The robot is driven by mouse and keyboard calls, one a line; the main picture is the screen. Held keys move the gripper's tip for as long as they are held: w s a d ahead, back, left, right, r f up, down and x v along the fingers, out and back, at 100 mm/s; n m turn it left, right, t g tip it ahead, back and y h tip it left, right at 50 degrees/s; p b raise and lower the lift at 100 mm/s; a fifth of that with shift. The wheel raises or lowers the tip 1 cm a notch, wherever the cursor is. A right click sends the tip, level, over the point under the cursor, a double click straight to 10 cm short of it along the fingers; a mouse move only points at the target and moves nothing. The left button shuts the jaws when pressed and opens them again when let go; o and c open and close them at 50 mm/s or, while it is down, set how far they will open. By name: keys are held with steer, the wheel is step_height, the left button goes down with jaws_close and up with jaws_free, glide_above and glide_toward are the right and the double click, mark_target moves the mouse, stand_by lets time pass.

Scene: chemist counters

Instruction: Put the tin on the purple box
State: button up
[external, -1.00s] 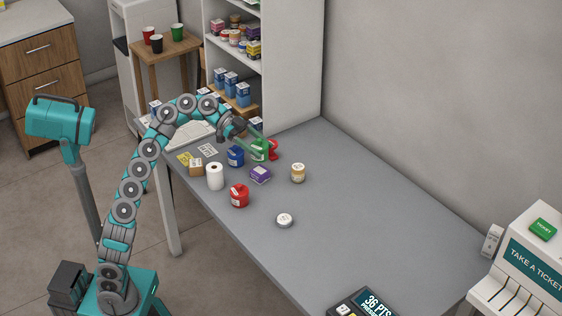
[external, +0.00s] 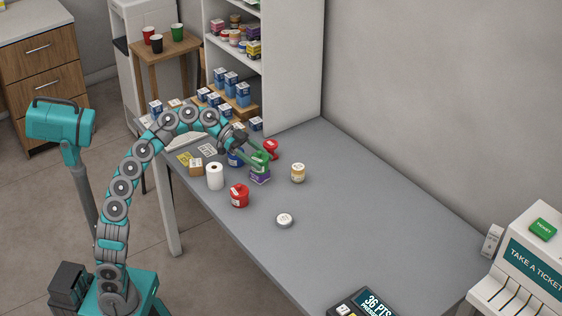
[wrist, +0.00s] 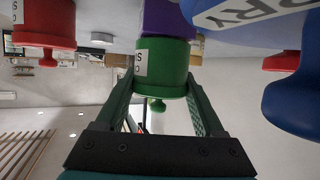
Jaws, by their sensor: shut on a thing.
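My gripper (external: 257,151) is shut on a green tin (external: 260,161) with a white label and a knob. The purple box (external: 260,177) stands on the grey counter, directly below the tin. In the wrist view, which is upside down, the fingers of my gripper (wrist: 160,84) clasp both sides of the green tin (wrist: 165,66), and the purple box (wrist: 168,18) adjoins its far end. The tin looks upright over the box. I cannot tell whether it rests on the box or hovers just above it.
A red jar (external: 271,149) is behind, another red jar (external: 239,195) in front. A yellowish jar (external: 298,172), white roll (external: 215,177) and silver lid-like tin (external: 284,220) stand around. The counter's right half is mostly clear.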

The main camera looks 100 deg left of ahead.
steer(key=shift+f, duration=0.1)
steer(key=shift+f, duration=0.15)
steer(key=o, duration=1.5)
steer(key=shift+c, duration=0.2)
steer(key=shift+r, duration=0.35)
steer(key=v, duration=1.2)
